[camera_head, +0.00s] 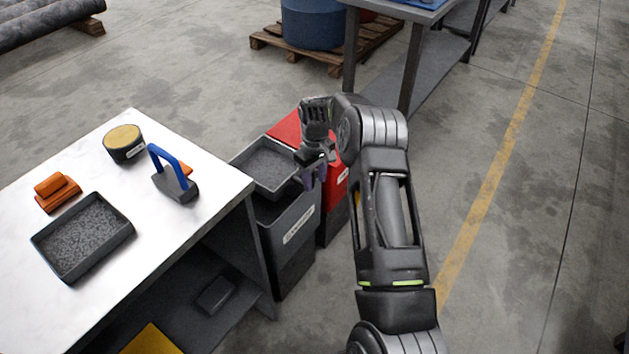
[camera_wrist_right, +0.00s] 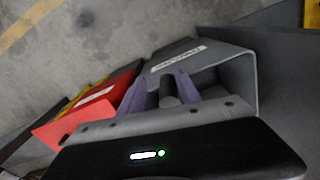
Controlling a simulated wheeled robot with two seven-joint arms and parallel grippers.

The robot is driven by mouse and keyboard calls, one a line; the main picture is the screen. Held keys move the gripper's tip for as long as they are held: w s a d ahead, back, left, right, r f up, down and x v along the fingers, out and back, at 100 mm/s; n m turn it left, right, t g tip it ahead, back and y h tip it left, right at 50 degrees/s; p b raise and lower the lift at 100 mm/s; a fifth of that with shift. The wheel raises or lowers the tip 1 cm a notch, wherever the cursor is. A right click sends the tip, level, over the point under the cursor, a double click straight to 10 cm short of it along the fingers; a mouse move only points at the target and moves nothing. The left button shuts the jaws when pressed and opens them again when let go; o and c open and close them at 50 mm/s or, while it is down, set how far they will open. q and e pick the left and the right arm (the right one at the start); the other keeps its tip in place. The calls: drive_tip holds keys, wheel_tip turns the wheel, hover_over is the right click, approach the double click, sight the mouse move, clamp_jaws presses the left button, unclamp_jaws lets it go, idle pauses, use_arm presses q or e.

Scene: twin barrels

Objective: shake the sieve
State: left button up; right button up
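A dark grey rectangular tray (camera_head: 267,165), which looks like the sieve, lies at the top of a grey bin (camera_head: 292,227) beside the table. My right gripper (camera_head: 312,178) points down at the tray's right side, by the bin's edge. In the right wrist view, its purple fingers (camera_wrist_right: 162,88) stand on either side of a short dark grey rounded piece (camera_wrist_right: 169,90), perhaps a handle. I cannot tell whether they press on it. The tray itself is hard to make out there. My left gripper is not in view.
The metal table (camera_head: 150,225) bears a tray of grey grit (camera_head: 84,238), orange blocks (camera_head: 57,192), a round tan-topped container (camera_head: 124,143) and a blue-handled tool (camera_head: 175,178). A red bin (camera_head: 286,130) stands beside the grey bin. Open floor lies right of my arm.

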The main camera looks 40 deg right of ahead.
drive_tip(key=shift+s+a, duration=0.1)
drive_tip(key=shift+a, duration=0.05)
drive_tip(key=shift+r, duration=0.15)
wheel_tip(320, 180, up, 8)
drive_tip(key=shift+s, duration=0.2)
idle(0.4)
